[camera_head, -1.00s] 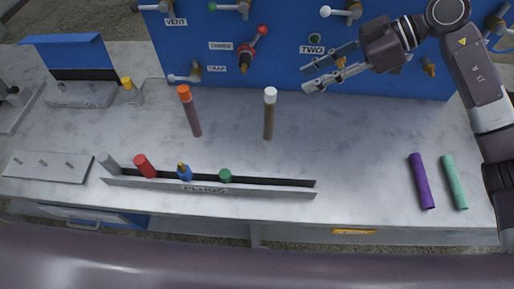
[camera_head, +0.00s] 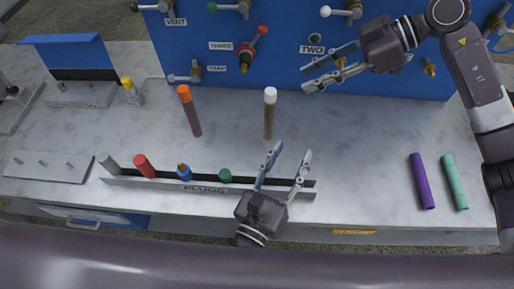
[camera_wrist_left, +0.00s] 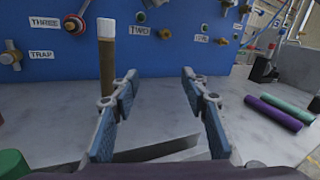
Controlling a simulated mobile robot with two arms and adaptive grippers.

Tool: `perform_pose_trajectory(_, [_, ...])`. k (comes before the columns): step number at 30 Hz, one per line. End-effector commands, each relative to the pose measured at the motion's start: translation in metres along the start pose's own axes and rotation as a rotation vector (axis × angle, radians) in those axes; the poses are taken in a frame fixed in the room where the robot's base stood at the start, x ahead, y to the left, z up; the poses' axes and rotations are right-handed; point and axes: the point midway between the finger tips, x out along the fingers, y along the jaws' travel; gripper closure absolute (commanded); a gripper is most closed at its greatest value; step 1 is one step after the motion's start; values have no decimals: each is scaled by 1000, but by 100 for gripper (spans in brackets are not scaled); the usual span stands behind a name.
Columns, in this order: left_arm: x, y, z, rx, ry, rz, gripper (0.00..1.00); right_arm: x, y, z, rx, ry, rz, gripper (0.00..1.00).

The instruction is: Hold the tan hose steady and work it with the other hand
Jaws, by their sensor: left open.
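In the left wrist view the gap between the fingers (camera_wrist_left: 158,72) is empty. My right gripper (camera_head: 304,79) is near the blue panel, right of and beyond the hose, its fingers apart and nothing seen between them.
A brown hose with an orange tip (camera_head: 192,112) stands to the left. The plug rack (camera_head: 140,186) crosses the front, partly behind my left gripper. Purple (camera_head: 422,182) and teal (camera_head: 454,182) tubes lie at right. The blue panel (camera_head: 290,30) carries valves and labels.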

Motion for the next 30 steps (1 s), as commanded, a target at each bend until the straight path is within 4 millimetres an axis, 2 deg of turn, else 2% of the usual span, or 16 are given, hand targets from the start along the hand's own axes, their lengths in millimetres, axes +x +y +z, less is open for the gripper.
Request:
perform_pose_trajectory(1, [-1,21,-1,42,4,53,58,0,0,0,0,0,0,71])
perform_pose_trajectory(3, [-3,44,0,95,9,110,58,0,0,0,0,0,0,71])
perform_pose_trajectory(6, [-7,66,0,150,16,164,58,0,0,0,0,0,0,71])
perform_pose_trajectory(8, [-8,75,0,170,19,183,58,0,0,0,0,0,0,71])
perform_pose_trajectory(14, [6,84,0,186,20,198,58,0,0,0,0,0,0,71])
perform_pose_trajectory(24, [68,96,1,183,18,196,58,0,0,0,0,0,0,71])
perform_pose_trajectory(30, [96,100,0,184,20,194,58,0,0,0,0,0,0,71])
